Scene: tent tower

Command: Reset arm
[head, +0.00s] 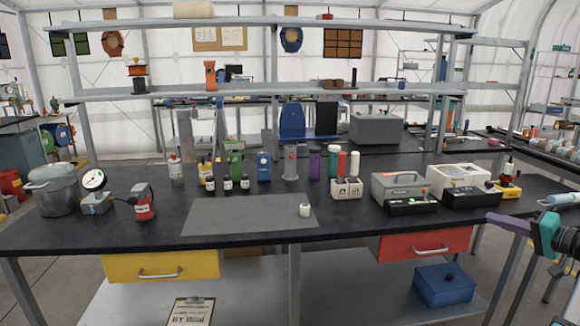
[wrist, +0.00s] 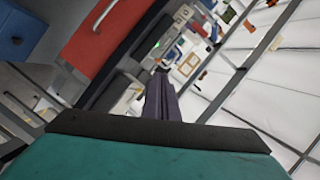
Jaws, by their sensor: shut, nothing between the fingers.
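My gripper (head: 492,217) is at the right edge of the head view, in front of the bench's right front corner. Its purple fingers point left, and its teal body is behind them. In the wrist view the purple fingers (wrist: 161,98) are together with nothing between them. The gripper is apart from the bench and touches nothing that I can see.
The black workbench (head: 130,225) carries a grey mat (head: 240,215) with a small white jar (head: 305,210). Bottles and boxed instruments stand along its back and right. A red drawer (head: 425,243) and a blue box (head: 450,284) are near the gripper's side.

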